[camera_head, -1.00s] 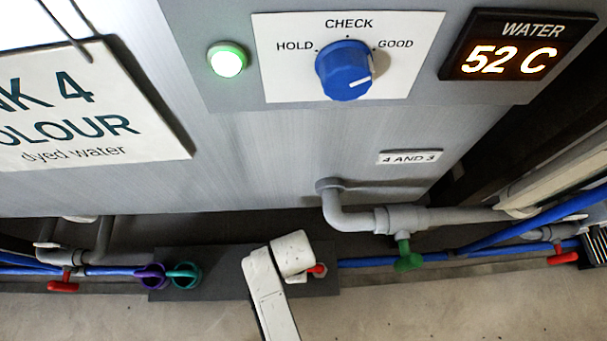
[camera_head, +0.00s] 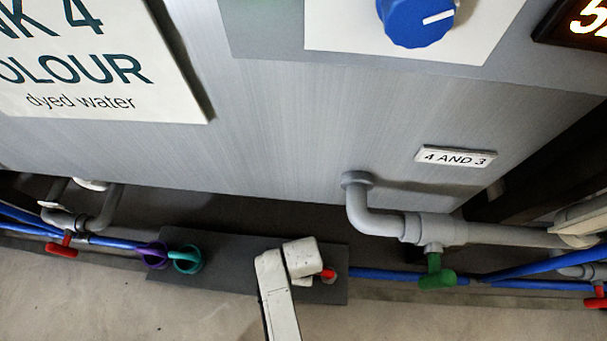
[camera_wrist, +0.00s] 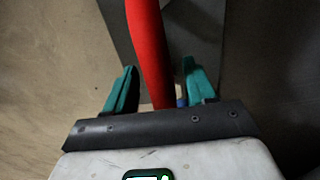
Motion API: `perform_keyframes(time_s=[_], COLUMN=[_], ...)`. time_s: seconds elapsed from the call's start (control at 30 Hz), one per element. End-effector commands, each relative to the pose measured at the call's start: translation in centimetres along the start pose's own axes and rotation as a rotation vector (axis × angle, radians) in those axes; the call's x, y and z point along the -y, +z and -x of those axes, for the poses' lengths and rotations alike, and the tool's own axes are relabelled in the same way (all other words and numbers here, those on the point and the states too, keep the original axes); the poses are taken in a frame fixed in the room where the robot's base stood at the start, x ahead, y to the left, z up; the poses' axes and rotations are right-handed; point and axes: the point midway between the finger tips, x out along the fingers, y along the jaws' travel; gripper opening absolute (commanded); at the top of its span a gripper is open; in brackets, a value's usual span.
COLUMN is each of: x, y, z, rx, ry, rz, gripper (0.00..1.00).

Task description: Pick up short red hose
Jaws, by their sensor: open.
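The short red hose (camera_wrist: 150,50) runs up and down through the middle of the wrist view, between the two teal fingers of my gripper (camera_wrist: 158,85). The fingers stand apart on either side of it, with a gap visible on the right; the left finger is closer to the hose. In the head view only a small red end of the hose (camera_head: 327,273) shows beside my white arm, which hides the rest and the fingers.
A dark mat (camera_head: 225,265) lies below the tank, with purple (camera_head: 153,255) and teal (camera_head: 186,260) rings on its left. A grey pipe (camera_head: 470,232) with a green valve handle (camera_head: 436,272) is at right. Blue hoses run behind. The tank wall (camera_head: 300,130) rises above.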

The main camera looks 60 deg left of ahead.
Motion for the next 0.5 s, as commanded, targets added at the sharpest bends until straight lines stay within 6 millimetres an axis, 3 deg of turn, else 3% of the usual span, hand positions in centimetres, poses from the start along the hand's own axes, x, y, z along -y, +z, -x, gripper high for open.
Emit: perform_keyframes(time_s=[0.23,0.5], x=[0.04,0.04], y=[0.01,0.0], z=[-0.23,-0.23], rx=[0.0,0.0], ry=[-0.001,-0.001], rz=[0.0,0.0], gripper=[0.55,0.3])
